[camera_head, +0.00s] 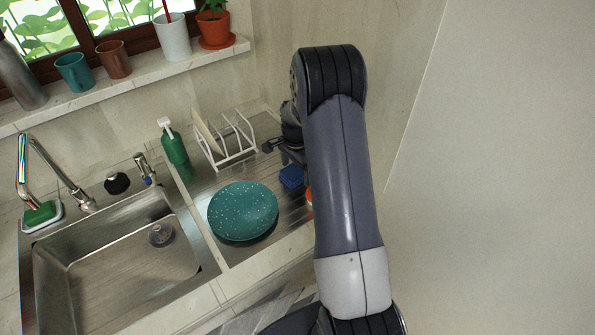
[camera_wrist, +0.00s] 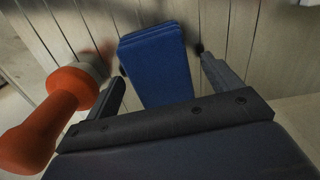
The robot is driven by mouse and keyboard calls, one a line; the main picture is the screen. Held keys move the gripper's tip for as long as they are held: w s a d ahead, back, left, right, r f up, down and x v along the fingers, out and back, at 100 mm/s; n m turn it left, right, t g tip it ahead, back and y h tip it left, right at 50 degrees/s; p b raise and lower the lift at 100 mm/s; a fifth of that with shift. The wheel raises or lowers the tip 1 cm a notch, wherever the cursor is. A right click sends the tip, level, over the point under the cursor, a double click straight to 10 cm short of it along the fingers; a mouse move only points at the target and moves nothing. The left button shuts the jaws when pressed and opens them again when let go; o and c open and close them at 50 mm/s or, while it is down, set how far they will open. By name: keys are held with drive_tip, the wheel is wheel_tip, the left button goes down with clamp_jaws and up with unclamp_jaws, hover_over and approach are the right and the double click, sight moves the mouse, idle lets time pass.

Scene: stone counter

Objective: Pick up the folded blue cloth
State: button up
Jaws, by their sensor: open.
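The folded blue cloth (camera_wrist: 158,66) lies between the two fingers of my gripper (camera_wrist: 160,62) in the wrist view, with clear gaps on both sides. In the head view the blue cloth (camera_head: 291,177) shows small on the ribbed drainboard, just left of my arm and partly hidden by it. My gripper (camera_head: 281,150) is open and close to the cloth there. The height of the fingers over the cloth is hard to tell.
An orange object with a knob-like handle (camera_wrist: 45,125) stands close to the left finger. A teal speckled plate (camera_head: 243,211) lies left of the cloth. A white dish rack (camera_head: 233,148), a green bottle (camera_head: 174,147) and the sink (camera_head: 125,260) are further left.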

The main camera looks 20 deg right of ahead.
sight(296, 169)
drive_tip(key=shift+c, duration=0.3)
drive_tip(key=c, duration=1)
drive_tip(key=shift+r, duration=0.1)
wheel_tip(296, 169, up, 10)
drive_tip(key=b, duration=0.2)
drive_tip(key=o, duration=0.4)
drive_tip(key=shift+c, duration=1.6)
